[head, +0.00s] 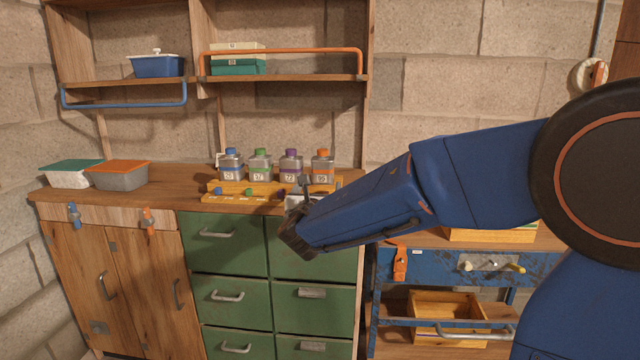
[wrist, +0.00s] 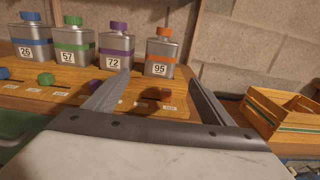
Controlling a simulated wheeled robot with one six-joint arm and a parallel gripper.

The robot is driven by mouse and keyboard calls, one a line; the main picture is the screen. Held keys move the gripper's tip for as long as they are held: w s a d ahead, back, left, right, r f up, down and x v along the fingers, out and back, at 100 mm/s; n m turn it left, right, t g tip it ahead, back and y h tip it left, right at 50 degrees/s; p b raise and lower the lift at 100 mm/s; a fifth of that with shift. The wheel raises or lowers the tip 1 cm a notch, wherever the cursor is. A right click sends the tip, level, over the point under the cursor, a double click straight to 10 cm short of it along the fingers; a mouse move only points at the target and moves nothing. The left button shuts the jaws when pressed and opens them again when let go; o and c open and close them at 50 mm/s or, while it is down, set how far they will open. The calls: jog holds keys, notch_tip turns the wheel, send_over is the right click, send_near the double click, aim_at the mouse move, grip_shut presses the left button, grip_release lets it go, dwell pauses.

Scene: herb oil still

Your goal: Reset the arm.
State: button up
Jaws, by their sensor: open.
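My arm reaches in from the right in the head view. My gripper (wrist: 160,84) is open, its two fingers spread, with nothing held between them in the wrist view. It points at the wooden board (wrist: 40,84) on the counter, in front of the metal bottles. The bottles have coloured caps and bands: blue 26 (wrist: 35,45), green 57 (wrist: 74,42), purple 72 (wrist: 115,48) and orange 95 (wrist: 161,55). In the head view my wrist hides part of the board and much of the gripper.
A blue ball (head: 218,190) and a green ball (head: 249,192) sit on the board. Lidded tubs (head: 119,178) stand at the counter's left. Shelves (head: 300,78) hang above; green drawers (head: 228,243) are below. A wooden crate (wrist: 284,112) stands to the right.

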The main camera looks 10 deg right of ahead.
jog(key=s+d+f+m+g+h, duration=0.1)
jog(key=s+d+f+m+g, duration=0.35)
jog(key=s+d+m, duration=0.55)
jog(key=s+d+f+m+g+h, duration=0.25)
jog(key=s+d+m+g, duration=0.4)
jog(key=s, duration=0.65)
jog(key=s+d+f+m+g+y, duration=0.1)
jog(key=s+f+m+y, duration=0.1)
jog(key=s+f+m, duration=0.3)
jog(key=s+d+f+m+y, duration=0.1)
jog(key=s+d+m+y, duration=0.15)
jog(key=s, duration=0.35)
jog(key=s+a+f+m+y, duration=0.4)
jog(key=s+a+m, duration=0.4)
jog(key=s, duration=0.1)
jog(key=shift+a+y, duration=0.3)
jog(key=shift+a, duration=0.1)
jog(key=shift+s, duration=0.1)
